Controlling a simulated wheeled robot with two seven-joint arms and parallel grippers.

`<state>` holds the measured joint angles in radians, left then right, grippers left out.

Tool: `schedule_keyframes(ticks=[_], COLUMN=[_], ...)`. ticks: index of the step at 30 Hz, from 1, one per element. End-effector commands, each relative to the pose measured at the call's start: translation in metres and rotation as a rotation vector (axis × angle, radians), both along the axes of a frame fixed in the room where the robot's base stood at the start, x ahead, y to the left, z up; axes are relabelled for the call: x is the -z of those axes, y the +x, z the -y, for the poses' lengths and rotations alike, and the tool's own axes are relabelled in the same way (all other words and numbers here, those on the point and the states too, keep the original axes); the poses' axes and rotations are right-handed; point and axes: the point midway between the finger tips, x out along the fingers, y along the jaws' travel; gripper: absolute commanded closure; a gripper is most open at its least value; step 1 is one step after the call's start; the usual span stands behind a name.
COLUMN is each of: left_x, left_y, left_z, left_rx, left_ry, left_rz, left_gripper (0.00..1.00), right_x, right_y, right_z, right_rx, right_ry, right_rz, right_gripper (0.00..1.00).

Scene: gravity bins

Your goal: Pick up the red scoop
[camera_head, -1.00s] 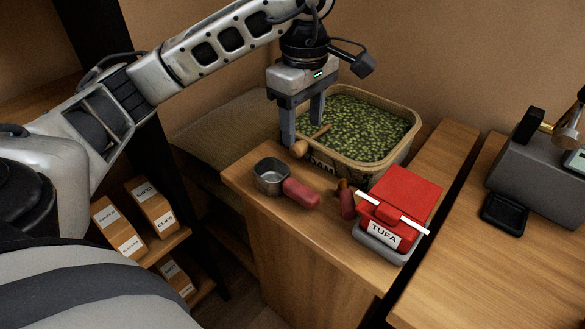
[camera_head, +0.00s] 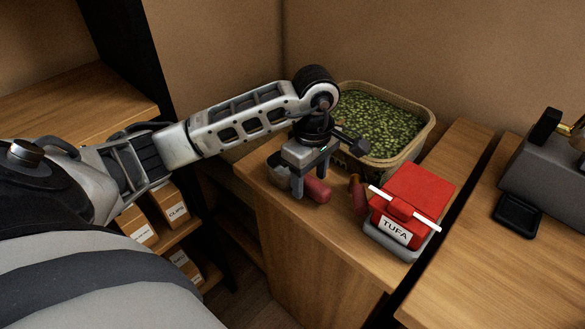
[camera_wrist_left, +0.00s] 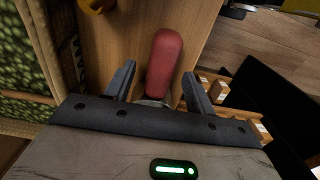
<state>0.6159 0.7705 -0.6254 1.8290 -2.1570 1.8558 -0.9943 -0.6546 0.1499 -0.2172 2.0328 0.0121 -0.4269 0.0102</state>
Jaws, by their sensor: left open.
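The red scoop has a red handle (camera_head: 318,191) and a metal cup. It lies on the wooden counter (camera_head: 352,250) in front of the bin of green pellets. My left gripper (camera_head: 311,183) is open, pointing down over the scoop, and partly hides the cup. In the left wrist view the red handle (camera_wrist_left: 165,62) extends between and past the two open fingers (camera_wrist_left: 159,72). Only a sliver of the metal cup shows there, beneath the gripper body. I cannot tell if the fingers touch the scoop. My right gripper is not in view.
The tan bin of green pellets (camera_head: 424,134) stands behind. A red box labelled TUFA (camera_head: 420,190) stands further right. Small cartons (camera_head: 170,204) sit on a lower shelf at left.

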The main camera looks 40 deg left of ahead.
Motion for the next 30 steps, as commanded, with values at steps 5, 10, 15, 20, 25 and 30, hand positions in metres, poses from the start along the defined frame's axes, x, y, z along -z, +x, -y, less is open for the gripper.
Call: schedule_keyframes(ticks=[5,10,15,20,25,30], left_x=[0.003,0.003,0.003,0.002,-0.001,-0.018], left_y=[0.0,0.0,0.0,0.001,0.001,0.002], left_z=[0.0,0.0,0.0,0.0,0.0,-0.001], left_rx=[0.0,0.0,0.0,0.0,0.0,0.001], left_ry=[0.001,0.001,0.001,0.001,0.001,0.002], left_rz=[0.002,0.002,0.001,0.002,0.003,0.009], left_gripper=[0.45,0.68,1.0,1.0,1.0,1.0], right_x=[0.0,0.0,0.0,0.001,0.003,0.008], right_y=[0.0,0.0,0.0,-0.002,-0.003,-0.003], right_z=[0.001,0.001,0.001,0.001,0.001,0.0], right_rx=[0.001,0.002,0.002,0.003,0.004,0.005], right_ry=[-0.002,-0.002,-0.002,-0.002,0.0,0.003], right_rz=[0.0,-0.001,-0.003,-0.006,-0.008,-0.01], right_gripper=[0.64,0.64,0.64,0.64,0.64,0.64])
